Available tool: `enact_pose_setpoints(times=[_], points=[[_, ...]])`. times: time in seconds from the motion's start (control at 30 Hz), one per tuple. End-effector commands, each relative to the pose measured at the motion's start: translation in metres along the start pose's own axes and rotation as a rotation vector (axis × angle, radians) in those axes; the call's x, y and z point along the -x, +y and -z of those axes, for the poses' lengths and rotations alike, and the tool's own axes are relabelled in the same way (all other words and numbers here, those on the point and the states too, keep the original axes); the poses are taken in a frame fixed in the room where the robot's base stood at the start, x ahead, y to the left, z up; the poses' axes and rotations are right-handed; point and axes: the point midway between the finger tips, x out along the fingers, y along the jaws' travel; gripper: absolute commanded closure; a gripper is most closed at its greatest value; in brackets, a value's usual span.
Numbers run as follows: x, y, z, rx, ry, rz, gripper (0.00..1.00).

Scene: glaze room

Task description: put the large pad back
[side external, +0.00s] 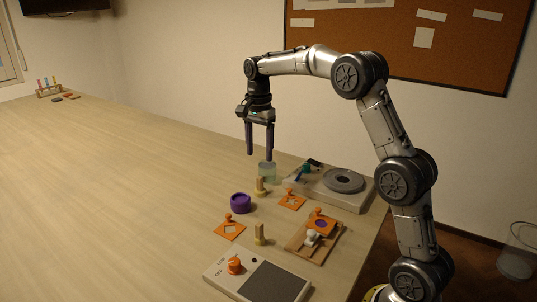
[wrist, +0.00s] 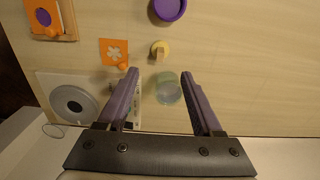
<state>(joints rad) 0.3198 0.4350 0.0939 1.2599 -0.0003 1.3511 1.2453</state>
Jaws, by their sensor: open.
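My gripper (side external: 259,155) is open and empty, pointing down above the table. In the wrist view its fingertips (wrist: 160,74) frame a clear greenish glass jar (wrist: 168,92), which stands on the table below. The jar also shows in the side view (side external: 267,172). No pad is marked as large. Two pale yellow pieces with wooden grips stand upright, one near the jar (side external: 261,187) and one nearer the camera (side external: 259,234). Orange knobbed plates lie with a diamond cut-out (side external: 229,229) and a flower-like cut-out (side external: 291,200). I cannot tell which thing is the large pad.
A purple bowl (side external: 241,204) stands left of centre. A wooden board (side external: 299,243) holds another orange plate (side external: 321,219) and a white knob. A grey disc (side external: 343,181) sits on a pale base. A switch box (side external: 222,277) lies in front.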

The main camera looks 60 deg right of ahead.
Motion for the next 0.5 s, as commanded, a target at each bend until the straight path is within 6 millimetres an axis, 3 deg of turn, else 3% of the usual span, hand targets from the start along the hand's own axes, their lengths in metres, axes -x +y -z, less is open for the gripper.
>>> enact_pose_setpoints(times=[0.17,0.3,0.5], points=[[0.027,0.022,-0.023,0.140,0.017,0.045,0.32],[0.055,0.066,-0.058,0.382,0.053,0.116,0.32],[0.072,0.141,-0.102,0.756,0.130,0.215,0.32]])
